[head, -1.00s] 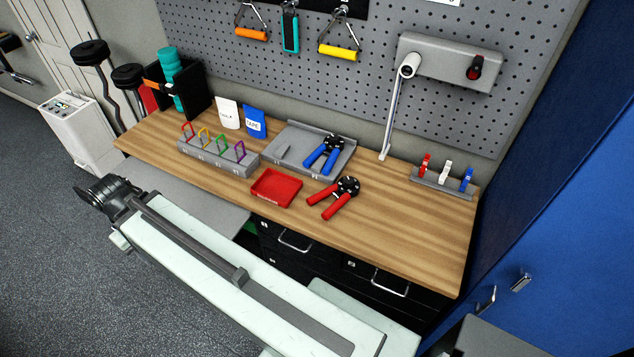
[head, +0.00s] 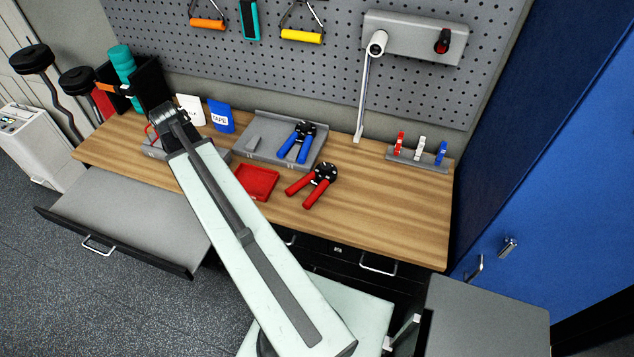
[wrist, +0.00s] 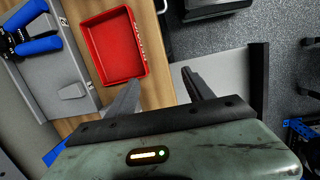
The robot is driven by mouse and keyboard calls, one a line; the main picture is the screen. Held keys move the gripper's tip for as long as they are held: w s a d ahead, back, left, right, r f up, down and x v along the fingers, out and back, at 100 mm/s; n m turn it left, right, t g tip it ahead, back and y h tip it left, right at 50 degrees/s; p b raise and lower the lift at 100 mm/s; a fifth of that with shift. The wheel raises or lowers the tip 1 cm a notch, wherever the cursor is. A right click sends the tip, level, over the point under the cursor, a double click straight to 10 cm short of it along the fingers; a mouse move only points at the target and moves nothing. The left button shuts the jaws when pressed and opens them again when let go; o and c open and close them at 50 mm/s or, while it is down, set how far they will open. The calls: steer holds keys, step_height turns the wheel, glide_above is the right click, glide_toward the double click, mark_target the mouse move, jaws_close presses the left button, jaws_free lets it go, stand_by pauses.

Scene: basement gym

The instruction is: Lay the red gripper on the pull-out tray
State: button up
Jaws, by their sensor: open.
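The red gripper (head: 312,187), a hand gripper with two red handles and a dark round head, lies on the wooden worktop right of a red tray. It is not in the wrist view. The pull-out tray (head: 130,215) is a flat grey drawer with a black front, standing open and empty below the worktop's left end. Part of it also shows in the wrist view (wrist: 232,75). My gripper (wrist: 158,77) is open and empty. In the head view my arm's end is over the left part of the worktop, left of the red gripper; its fingers are hard to make out there.
A shallow red tray (head: 256,183) sits left of the red gripper. Behind it a grey tray (head: 255,130) holds a blue-handled gripper (head: 298,143). The worktop's right front is clear.

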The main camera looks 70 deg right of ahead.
steer(key=s+d+g, duration=0.1)
steer(key=s+d, duration=1.1)
steer(key=d, duration=0.3)
steer(key=g+y, duration=0.1)
glide_toward(326, 166)
steer(key=b+x, duration=0.8)
steer(key=x, duration=0.1)
steer(key=shift+r, duration=0.15)
steer(key=shift+g, duration=0.3)
jaws_close()
